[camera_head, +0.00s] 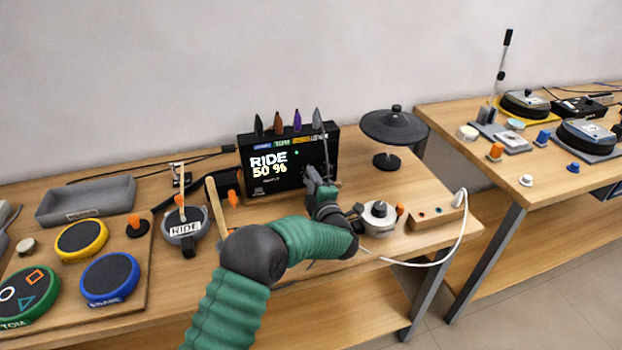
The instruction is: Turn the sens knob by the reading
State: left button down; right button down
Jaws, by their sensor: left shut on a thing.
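The black drum module (260,187) stands at the back of the near table. Its screen (269,164) reads "RIDE 50 %", with a small green light to the right of the text. My left gripper (312,180) reaches the lower right of the module's front face. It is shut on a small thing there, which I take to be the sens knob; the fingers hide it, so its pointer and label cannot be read. My right gripper is not in view.
Pads in yellow (82,240), blue (110,279) and green (30,300) lie at left, near a grey tray (86,201). A pad labelled "RIDE" (184,226) sits left of my arm. A black cymbal (393,127) and a wooden box (436,213) with a white cable are at right.

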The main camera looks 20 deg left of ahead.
pick_arm(q)
jog(key=shift+d+f, duration=0.15)
jog(key=shift+f, duration=0.25)
jog(key=c, duration=1.3)
grip_release()
jog(key=shift+o, duration=0.7)
jog(key=shift+r, duration=0.2)
jog(key=p+v, duration=0.1)
jog(key=v, duration=1.5)
jog(key=shift+s+d, duration=0.3)
